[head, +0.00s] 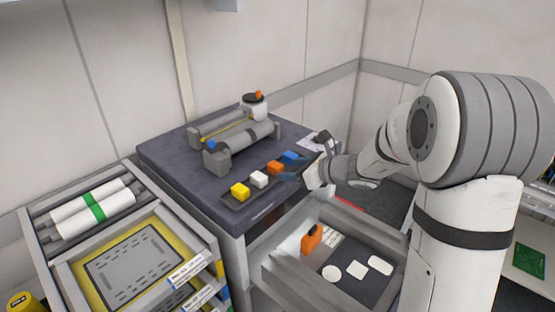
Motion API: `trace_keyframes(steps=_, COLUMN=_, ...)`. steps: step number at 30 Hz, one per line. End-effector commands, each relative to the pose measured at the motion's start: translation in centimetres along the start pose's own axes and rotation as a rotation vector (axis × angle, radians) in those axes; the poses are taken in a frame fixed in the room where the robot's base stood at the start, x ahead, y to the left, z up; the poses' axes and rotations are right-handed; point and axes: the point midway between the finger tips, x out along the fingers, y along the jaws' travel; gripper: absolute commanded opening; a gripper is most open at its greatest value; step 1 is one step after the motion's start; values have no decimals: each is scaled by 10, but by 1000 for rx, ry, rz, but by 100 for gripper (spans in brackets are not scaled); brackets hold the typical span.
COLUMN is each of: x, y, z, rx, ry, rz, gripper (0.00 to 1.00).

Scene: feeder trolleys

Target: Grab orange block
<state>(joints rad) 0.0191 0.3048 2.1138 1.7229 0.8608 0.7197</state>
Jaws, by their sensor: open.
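The orange block (275,167) sits on the dark top of the trolley (165,160), in a row of small blocks near the front edge. A white block (259,179) is to its left, a yellow block (240,190) is further left, and a blue block (291,157) is to its right. My gripper (292,176) is open, just right of and in front of the orange block. Its fingertips point left toward the row; whether they touch any block cannot be told. My arm comes in from the right.
A grey roller fixture (242,144) stands behind the blocks. An open drawer (275,268) below holds another orange item (312,238) and white pieces. A rack with white rolls (78,215) and a yellow-edged tray (85,283) is at left. The trolley top's left side is clear.

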Motion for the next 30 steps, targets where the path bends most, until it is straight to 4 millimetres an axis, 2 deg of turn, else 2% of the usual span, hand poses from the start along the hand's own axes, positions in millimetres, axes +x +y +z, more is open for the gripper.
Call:
trace_keyframes(steps=3, x=7, y=-13, z=1, rx=83, ry=-24, rz=-33, gripper=55)
trace_keyframes(steps=6, x=17, y=-17, z=2, rx=103, ry=-31, rz=-41, gripper=55)
trace_keyframes(steps=14, x=44, y=-17, z=1, rx=102, ry=-30, rz=-39, gripper=55)
trace_keyframes(steps=21, x=76, y=-18, z=-2, rx=101, ry=-31, rz=-38, gripper=55)
trace_keyframes(steps=25, x=84, y=-18, z=-2, rx=99, ry=-31, rz=-40, gripper=55)
trace_keyframes(steps=30, x=86, y=-18, z=-3, rx=98, ry=-32, rz=-41, gripper=55)
